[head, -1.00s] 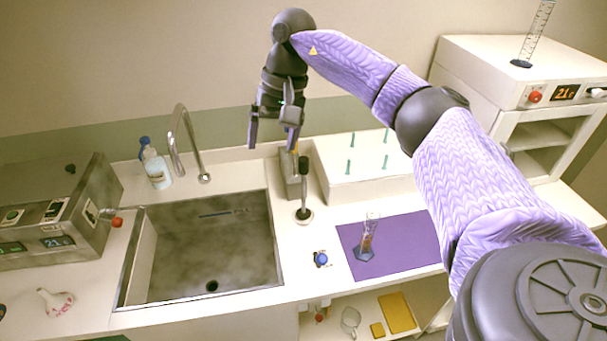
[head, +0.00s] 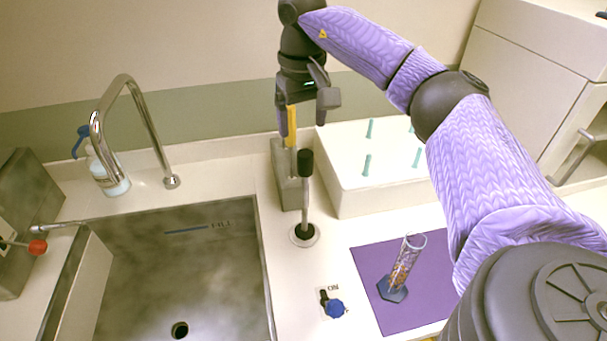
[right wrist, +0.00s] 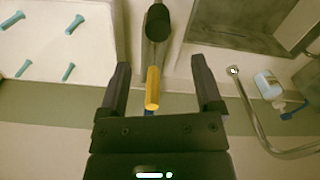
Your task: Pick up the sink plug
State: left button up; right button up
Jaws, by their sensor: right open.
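No object can be named as the sink plug with certainty. A black-knobbed rod (head: 305,170) stands upright from a round collar on the counter, right of the sink (head: 264,285). Behind it, a slim yellow upright handle (head: 292,128) rises at a grey block (head: 288,182). My right gripper (head: 302,118) is open and points down, around or just above the yellow handle's height. In the right wrist view, the yellow handle (right wrist: 153,88) shows between the open fingers (right wrist: 161,66), with the black knob (right wrist: 157,22) beyond. Contact cannot be told. The sink's drain hole (head: 180,330) looks open and dark. My left gripper is not in view.
A white box with teal pegs (head: 375,190) stands close on the right. A tap (head: 150,125) and a soap bottle (head: 108,172) are behind the sink. A glass cylinder (head: 402,265) stands on a purple mat (head: 440,290). A blue knob (head: 334,308) is at the front.

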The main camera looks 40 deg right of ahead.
aim_at(306, 154)
jog(key=f, duration=0.6)
jog(key=s+f+b, duration=0.1)
jog(key=f, duration=0.2)
jog(key=shift+f, duration=0.15)
grip_shut()
dwell(1.0)
